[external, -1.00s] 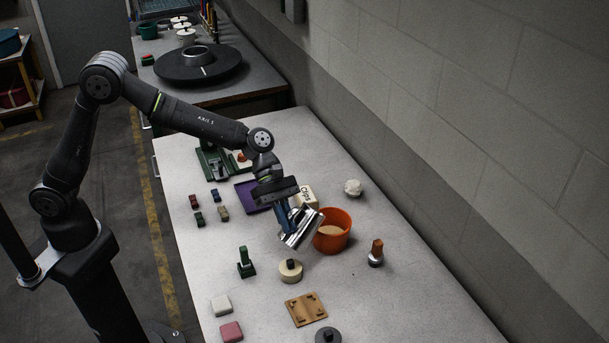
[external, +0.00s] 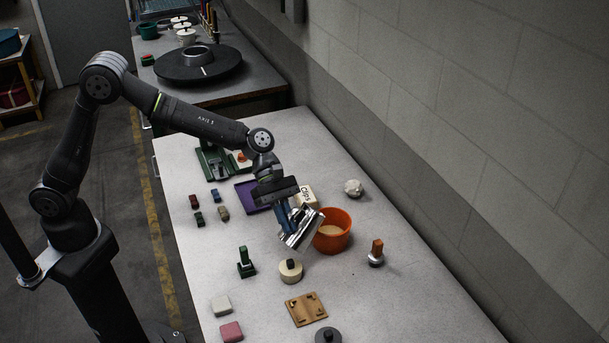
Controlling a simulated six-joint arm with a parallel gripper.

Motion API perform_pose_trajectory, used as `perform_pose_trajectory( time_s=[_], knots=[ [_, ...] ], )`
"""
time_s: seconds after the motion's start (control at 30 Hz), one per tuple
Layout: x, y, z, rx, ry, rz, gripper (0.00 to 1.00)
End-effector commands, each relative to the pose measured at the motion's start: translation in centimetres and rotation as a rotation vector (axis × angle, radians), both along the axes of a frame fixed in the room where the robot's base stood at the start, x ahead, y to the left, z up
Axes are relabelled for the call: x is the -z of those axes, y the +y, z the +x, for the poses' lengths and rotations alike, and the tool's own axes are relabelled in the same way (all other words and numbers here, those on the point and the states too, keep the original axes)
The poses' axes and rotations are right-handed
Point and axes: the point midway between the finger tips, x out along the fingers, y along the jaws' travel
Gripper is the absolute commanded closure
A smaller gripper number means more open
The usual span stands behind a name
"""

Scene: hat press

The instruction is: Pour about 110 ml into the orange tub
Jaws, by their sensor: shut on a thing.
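The orange tub (external: 334,241) stands upright on the pale table, with a light cream-coloured content (external: 329,231) visible inside. My gripper (external: 291,215) is shut on a shiny metal jug (external: 303,231), just left of the tub. The jug is tilted over, its upper right side close to or over the tub's left rim. I cannot tell whether it touches the rim. No stream shows clearly, and the inside of the jug is hidden.
A cream box (external: 307,196) and purple tray (external: 251,196) lie behind the jug. A white lump (external: 353,187) and an orange-handled tool (external: 376,254) stand right of it. A cream round block (external: 290,271), green stamp (external: 246,263) and brown board (external: 306,309) are in front.

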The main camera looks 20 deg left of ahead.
Motion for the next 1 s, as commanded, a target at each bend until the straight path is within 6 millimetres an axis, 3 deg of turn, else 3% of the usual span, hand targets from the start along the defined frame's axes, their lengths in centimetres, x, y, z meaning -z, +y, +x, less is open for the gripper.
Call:
perform_pose_trajectory(
  time_s=[0.47,1.0],
  knots=[
    [0.2,0.1,-0.1,0.0,-0.021,-0.011,1.0],
    [1.4,1.5,-2.8,-0.004,-0.312,-0.16,1.0]
  ],
)
